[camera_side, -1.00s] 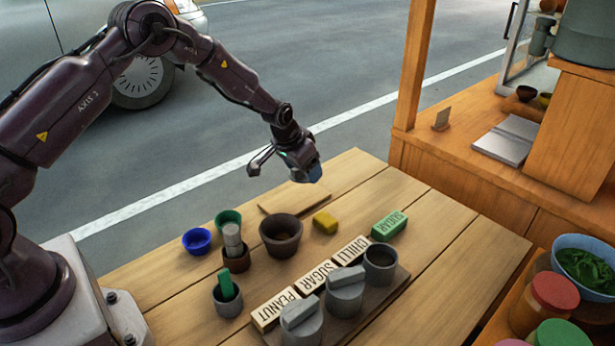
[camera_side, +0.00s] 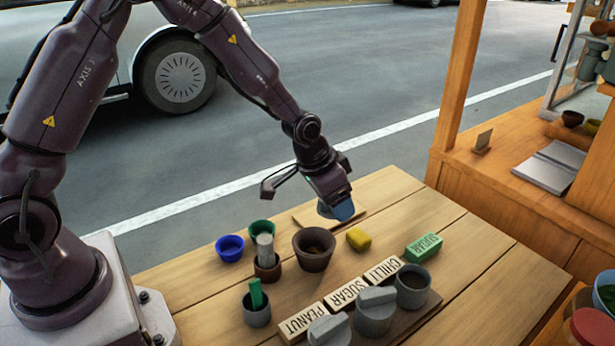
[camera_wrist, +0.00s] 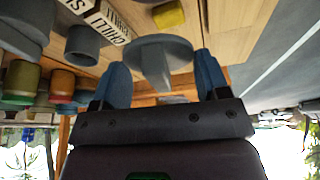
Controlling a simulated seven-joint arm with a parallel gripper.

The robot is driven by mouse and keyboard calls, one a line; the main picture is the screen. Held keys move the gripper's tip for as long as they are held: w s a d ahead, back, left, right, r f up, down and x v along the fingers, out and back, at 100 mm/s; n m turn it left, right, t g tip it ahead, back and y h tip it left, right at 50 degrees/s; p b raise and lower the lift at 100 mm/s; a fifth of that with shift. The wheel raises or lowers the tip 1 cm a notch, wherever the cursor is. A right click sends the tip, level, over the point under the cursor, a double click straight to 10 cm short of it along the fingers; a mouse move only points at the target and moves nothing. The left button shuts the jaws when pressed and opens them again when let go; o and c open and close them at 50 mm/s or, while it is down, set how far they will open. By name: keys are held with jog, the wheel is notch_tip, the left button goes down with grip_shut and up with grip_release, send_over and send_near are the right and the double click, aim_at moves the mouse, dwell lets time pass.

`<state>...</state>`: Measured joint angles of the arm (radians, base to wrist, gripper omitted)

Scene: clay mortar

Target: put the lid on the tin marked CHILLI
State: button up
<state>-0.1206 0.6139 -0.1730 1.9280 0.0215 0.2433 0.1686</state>
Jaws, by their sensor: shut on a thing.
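My gripper (camera_side: 342,206) hangs above the back of the wooden table, with blue fingertips that also show in the wrist view (camera_wrist: 163,77). It is shut on the upright handle of a round grey lid (camera_wrist: 150,46). The lid's edge (camera_side: 325,210) shows beside the fingers in the side view. The held lid is apart from this tin.
The SUGAR tin (camera_side: 374,314) and PEANUT tin (camera_side: 328,333) have lids on. A blue bowl (camera_side: 229,250) and small cups stand left.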

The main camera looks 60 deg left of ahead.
jog(key=w+d+m, duration=0.1)
jog(key=d, duration=0.4)
jog(key=w+d+f+m+h, duration=0.1)
jog(key=d+m, duration=0.1)
jog(key=d, duration=0.3)
jog(key=w+d+m, duration=0.1)
jog(key=d, duration=0.4)
jog(key=shift+w+f+m+g+h, duration=0.15)
jog(key=shift+m+g+h, duration=0.15)
jog(key=shift+m+h, duration=0.1)
jog(key=shift+w+d+f+m, duration=0.25)
jog(key=shift+d+f+m, duration=0.15)
jog(key=shift+f, duration=0.2)
jog(key=shift+w+d+f+m, duration=0.25)
jog(key=shift+d+f, duration=0.2)
jog(key=shift+f, duration=0.15)
jog(key=shift+w+d+f+m, duration=0.2)
jog(key=shift+d+f+m, duration=0.2)
jog(key=shift+f, duration=0.2)
jog(key=shift+f, duration=0.45)
jog(key=o, duration=1)
